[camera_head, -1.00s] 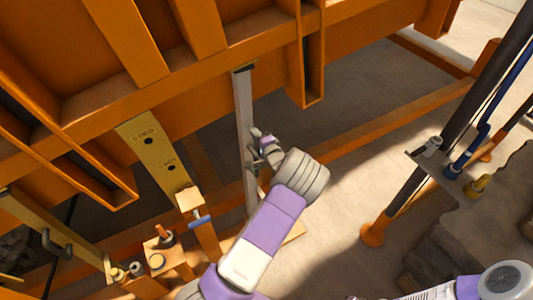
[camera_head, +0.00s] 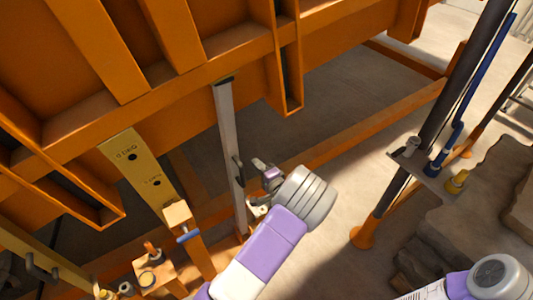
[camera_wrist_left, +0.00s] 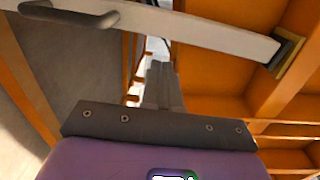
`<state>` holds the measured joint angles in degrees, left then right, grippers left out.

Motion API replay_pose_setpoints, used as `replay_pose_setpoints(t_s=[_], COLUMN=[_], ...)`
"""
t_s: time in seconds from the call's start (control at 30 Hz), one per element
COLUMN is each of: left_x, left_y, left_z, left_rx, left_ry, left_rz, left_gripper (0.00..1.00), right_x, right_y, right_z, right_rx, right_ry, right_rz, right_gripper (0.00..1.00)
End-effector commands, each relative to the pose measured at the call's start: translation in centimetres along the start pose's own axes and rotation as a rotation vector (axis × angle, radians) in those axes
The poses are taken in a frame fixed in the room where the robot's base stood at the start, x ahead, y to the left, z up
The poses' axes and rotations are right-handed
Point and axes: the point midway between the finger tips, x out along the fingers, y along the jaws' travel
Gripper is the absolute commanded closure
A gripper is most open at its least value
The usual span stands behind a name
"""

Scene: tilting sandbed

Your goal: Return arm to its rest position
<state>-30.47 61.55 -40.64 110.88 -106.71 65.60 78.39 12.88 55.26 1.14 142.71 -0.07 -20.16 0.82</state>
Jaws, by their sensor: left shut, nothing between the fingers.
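My left arm comes in from the bottom of the head view, purple and white with a ribbed grey wrist. Its left gripper (camera_head: 264,172) is small and partly hidden by the wrist; it is to the right of a grey metal bar (camera_head: 229,140) with a dark handle (camera_head: 239,172). In the left wrist view the fingers (camera_wrist_left: 161,84) are together, with nothing seen between them. The grey bar (camera_wrist_left: 200,32) crosses above them there, and its dark handle (camera_wrist_left: 68,14) is at upper left. Part of my right arm shows at the lower right; its gripper is out of view.
The large orange sandbed frame (camera_head: 180,95) fills the upper left. A yellow marked plate (camera_head: 140,165) and a blue-handled fitting (camera_head: 188,236) stand left of my arm. A dark cylinder (camera_head: 466,85) and grey rocks (camera_head: 470,215) are at right. Bare floor (camera_head: 345,190) lies between.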

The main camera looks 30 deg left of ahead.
Motion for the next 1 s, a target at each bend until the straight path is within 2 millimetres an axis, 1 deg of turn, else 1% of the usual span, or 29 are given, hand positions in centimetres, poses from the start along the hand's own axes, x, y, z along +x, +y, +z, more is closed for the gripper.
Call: replay_pose_setpoints(t_s=[0.17,0.27,0.37,0.47,0.5,0.57,0.6,0.67,0.7,0.73,0.77,0.8,0.87,0.9,1.0], left_x=[0.0,0.0,-0.2,-1.6,-2.6,-4.8,-6.6,-9.7,-12.0,-13.9,-15.9,-18.4,-22.0,-24.2,-28.5], left_y=[0.0,1.0,4.0,8.9,11.2,14.5,16.5,19.3,21.0,22.1,23.1,24.2,25.3,25.8,26.3], left_z=[0.0,0.8,3.1,7.1,8.9,11.4,13.0,15.0,16.1,16.7,17.2,17.6,17.7,17.4,16.1], left_rx=[0.0,0.013,0.053,0.109,0.13,0.155,0.165,0.168,0.159,0.145,0.126,0.093,0.026,-0.029,-0.199], left_ry=[0.0,-0.023,-0.094,-0.206,-0.255,-0.323,-0.364,-0.419,-0.452,-0.472,-0.491,-0.509,-0.529,-0.535,-0.535], left_rz=[0.001,0.035,0.145,0.345,0.445,0.604,0.713,0.88,0.996,1.085,1.173,1.283,1.433,1.522,1.696], left_gripper=[1.0,1.0,1.0,1.0,1.0,1.0,1.0,1.0,1.0,1.0,1.0,1.0,1.0,1.0,1.0], right_x=[0.0,0.0,0.0,0.0,0.0,0.0,0.0,0.0,0.0,0.0,0.0,0.0,0.0,0.0,0.0], right_y=[0.0,0.0,0.0,0.0,0.0,0.0,0.0,0.0,0.0,0.0,0.0,0.0,0.0,0.0,0.0], right_z=[0.0,0.0,0.0,0.0,0.0,0.0,0.0,0.0,0.0,0.0,0.0,0.0,0.0,0.0,0.0], right_rx=[0.0,0.0,0.0,0.0,0.0,0.0,0.0,0.0,0.0,0.0,0.0,0.0,0.0,0.0,0.0], right_ry=[0.0,0.0,0.0,0.0,0.0,0.0,0.0,0.0,0.0,0.0,0.0,0.0,0.0,0.0,0.0], right_rz=[0.0,0.0,0.0,0.0,0.0,0.0,0.0,0.0,0.0,0.0,0.0,0.0,0.0,0.0,0.0], right_gripper=[1.0,1.0,1.0,1.0,1.0,1.0,1.0,1.0,1.0,1.0,1.0,1.0,1.0,1.0,1.0])
